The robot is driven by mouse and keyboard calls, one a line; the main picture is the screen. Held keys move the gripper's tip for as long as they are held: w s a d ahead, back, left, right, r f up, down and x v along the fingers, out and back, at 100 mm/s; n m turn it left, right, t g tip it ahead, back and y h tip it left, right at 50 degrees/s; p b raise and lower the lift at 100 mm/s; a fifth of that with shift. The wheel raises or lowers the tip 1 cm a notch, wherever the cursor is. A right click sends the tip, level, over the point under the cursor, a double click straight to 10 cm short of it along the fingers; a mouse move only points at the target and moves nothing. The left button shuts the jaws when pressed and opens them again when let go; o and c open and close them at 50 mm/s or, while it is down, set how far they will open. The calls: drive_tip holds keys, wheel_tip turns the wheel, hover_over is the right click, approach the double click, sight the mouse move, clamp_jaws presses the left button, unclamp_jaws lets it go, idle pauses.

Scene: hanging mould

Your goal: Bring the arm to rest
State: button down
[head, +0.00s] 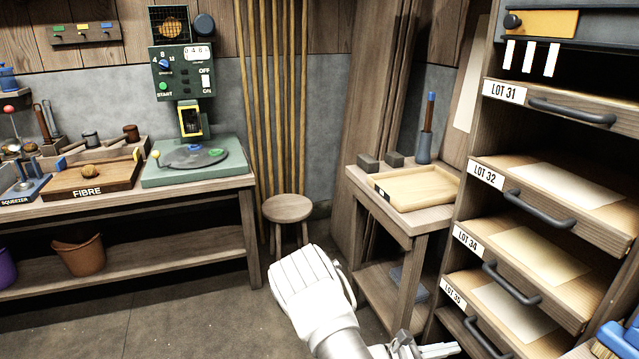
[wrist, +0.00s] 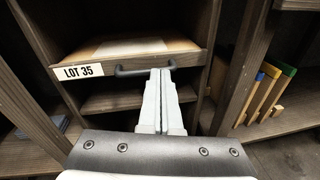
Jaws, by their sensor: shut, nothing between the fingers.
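My arm (head: 315,290) reaches from the lower middle of the head view toward the drawer rack at the right. My gripper (wrist: 162,72) is shut and empty in the wrist view, its two pale fingers together. The fingertips overlap the dark handle (wrist: 130,72) of the LOT 35 drawer (wrist: 150,50); I cannot tell whether they touch it. In the head view part of my gripper (head: 445,350) shows at the bottom edge, below the LOT 35 label (head: 454,293).
The drawer rack (head: 458,200) stands close on the right, its handles jutting out. A small side table (head: 425,218) bears a wooden tray (head: 412,205). A round stool (head: 287,208) stands behind my arm. A workbench (head: 120,200) lines the left; the floor (head: 190,315) before it is clear.

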drive_tip(key=s+a+r+m+t+y, duration=0.1)
drive_tip(key=s+a+r+m+y, duration=0.55)
drive_tip(key=r, duration=0.45)
drive_tip(key=s+a+r+m+t+y, duration=0.1)
drive_tip(key=s+a+r+m+y, duration=0.5)
drive_tip(key=r, duration=0.4)
drive_tip(key=s+a+r+m+y, duration=0.5)
drive_tip(key=s+r, duration=0.3)
drive_tip(key=r, duration=0.3)
wheel_tip(320, 180, up, 21)
drive_tip(key=p, duration=2)
drive_tip(key=shift+f+m+t, duration=0.2)
drive_tip(key=shift+m+t, duration=0.1)
drive_tip(key=shift+m, duration=0.15)
